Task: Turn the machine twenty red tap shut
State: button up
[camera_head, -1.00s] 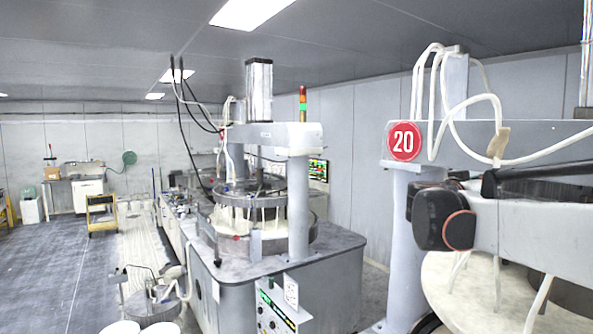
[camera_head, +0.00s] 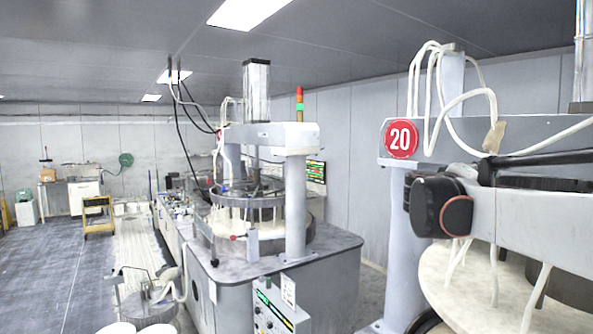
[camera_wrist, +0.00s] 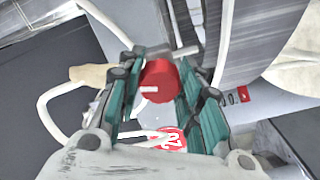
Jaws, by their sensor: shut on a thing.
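The red tap (camera_wrist: 160,82) shows in the wrist view as a red cylindrical knob with a short pale stub at its near face. My gripper (camera_wrist: 158,70) is shut on it, with a green-padded finger on either side. The round red number sign (camera_wrist: 172,139) shows partly below the tap, between the fingers. In the head view the sign reads 20 (camera_head: 401,139) and sits on the grey beam of the machine (camera_head: 540,132) at the right. The tap and my gripper are not visible in the head view.
White hoses (camera_head: 462,98) loop over the machine's beam; one (camera_wrist: 52,105) passes close by my gripper in the wrist view. A second polishing machine (camera_head: 295,205) stands at the centre. A yellow cart (camera_head: 98,215) stands on the open floor at the left.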

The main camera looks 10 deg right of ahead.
jog(key=shift+s+a+r+n, duration=0.1)
jog(key=shift+s+n, duration=0.05)
jog(key=shift+n, duration=0.5)
jog(key=shift+s+n, duration=0.15)
jog(key=shift+n, duration=0.8)
jog(key=o, duration=0.8)
jog(key=shift+o, duration=1.4)
jog(key=shift+w, duration=0.25)
jog(key=shift+s, duration=0.2)
